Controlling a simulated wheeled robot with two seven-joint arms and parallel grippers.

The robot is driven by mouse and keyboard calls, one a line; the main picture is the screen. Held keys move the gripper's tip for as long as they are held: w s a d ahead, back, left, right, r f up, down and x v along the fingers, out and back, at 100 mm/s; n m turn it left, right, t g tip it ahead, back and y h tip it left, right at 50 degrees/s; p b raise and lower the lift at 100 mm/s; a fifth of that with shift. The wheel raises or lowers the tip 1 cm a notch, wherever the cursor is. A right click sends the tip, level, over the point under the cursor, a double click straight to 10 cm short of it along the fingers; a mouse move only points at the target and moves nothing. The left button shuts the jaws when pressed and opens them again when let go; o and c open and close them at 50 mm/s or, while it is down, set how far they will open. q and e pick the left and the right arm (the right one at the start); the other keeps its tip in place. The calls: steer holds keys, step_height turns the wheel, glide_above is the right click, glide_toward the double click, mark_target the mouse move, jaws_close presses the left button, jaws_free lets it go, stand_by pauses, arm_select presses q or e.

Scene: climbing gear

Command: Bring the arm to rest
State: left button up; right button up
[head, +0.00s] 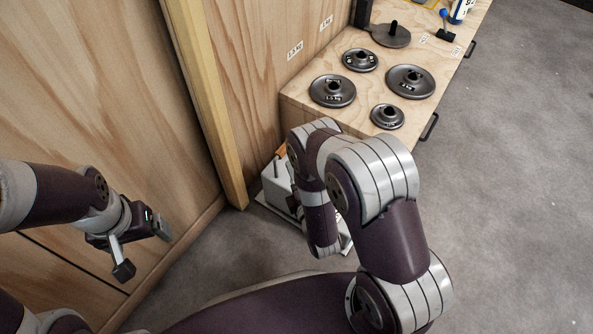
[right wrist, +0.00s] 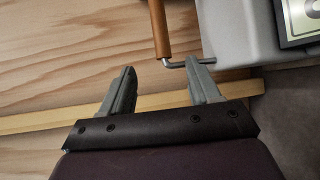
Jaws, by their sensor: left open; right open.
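My left gripper (head: 143,249) is open and empty at the left, in front of the wooden wall. My right arm (head: 385,205) is bent in the middle of the head view and hides its own gripper there. In the right wrist view my right gripper (right wrist: 163,68) is open, with nothing held between its fingers. A brown handle (right wrist: 160,28) on a bent metal rod lies just beyond its fingertips. The rod passes close to the right fingertip; I cannot tell whether they touch.
A grey box (head: 272,187) stands on the floor, partly behind my right arm. Several dark weight plates (head: 333,91) lie on the wooden bench (head: 300,97). A wooden post (head: 205,100) stands left of it. The grey floor (head: 510,200) at the right is clear.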

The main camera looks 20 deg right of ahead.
steer(key=s+f+m+g, duration=0.7)
steer(key=s+f+g, duration=0.1)
steer(key=f, duration=0.1)
steer(key=s+r+m+g+p, duration=0.3)
steer(key=r+m, duration=0.1)
steer(key=r, duration=0.6)
steer(key=s+d+r+m+g+p, duration=0.1)
steer(key=s+r+m+g+p, duration=0.25)
steer(key=r, duration=0.75)
steer(key=s+r+m+g+p, duration=0.3)
steer(key=r+m, duration=0.2)
steer(key=r, duration=0.5)
step_height(320, 180, up, 47)
steer(key=w+d+t+p, duration=0.1)
steer(key=w+t+p, duration=0.1)
steer(key=p, duration=3.8)
steer(key=shift+w+t, duration=0.25)
steer(key=shift+t, duration=0.1)
